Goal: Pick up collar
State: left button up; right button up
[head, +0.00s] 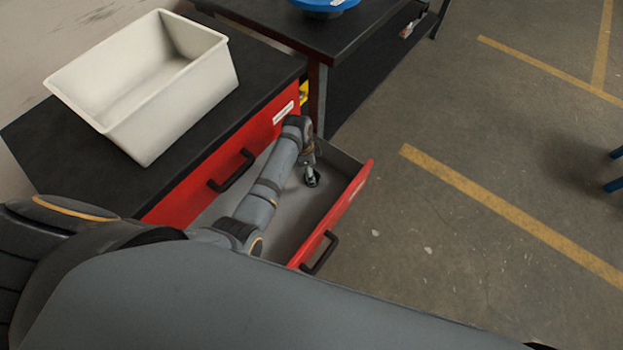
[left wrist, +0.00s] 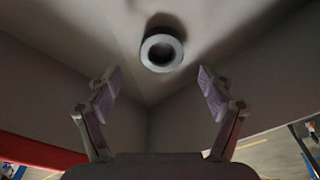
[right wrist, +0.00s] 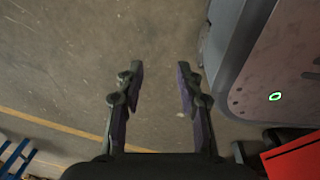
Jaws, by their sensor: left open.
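The collar, a small pale grey ring with a dark hole (left wrist: 161,39), lies on the drawer floor in the left wrist view. My left gripper (left wrist: 159,80) is open, with the collar beyond its fingertips and roughly midway between them; nothing is in its jaws. In the head view my left arm reaches down into the open drawer (head: 347,199), and the left gripper (head: 312,179) is low inside it. I cannot make out the collar clearly there. My right gripper (right wrist: 160,70) is open and empty above bare floor in the right wrist view.
The red-fronted drawer's walls stand close around my left gripper. A white bin (head: 160,108) sits on the black bench top (head: 65,160). A second table (head: 350,35) carries a blue object (head: 325,5). The floor (head: 470,230) to the right is open.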

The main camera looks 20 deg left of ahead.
pick_arm(q)
notch_tip(320, 180, down, 4)
jog(key=shift+w+f+b, duration=0.1)
jog(key=shift+f+b, duration=0.15)
jog(key=shift+b, duration=0.55)
jog(key=shift+w+d+f, duration=0.1)
jog(key=shift+f, duration=0.25)
pick_arm(e)
jog(key=shift+s+a+f, duration=0.1)
jog(key=shift+a+f, duration=0.55)
jog(key=shift+f, duration=0.2)
pick_arm(q)
jog(key=shift+r, duration=0.1)
jog(key=shift+c, duration=0.3)
jog(key=c, duration=1.6)
pick_arm(e)
jog(key=shift+d, duration=0.4)
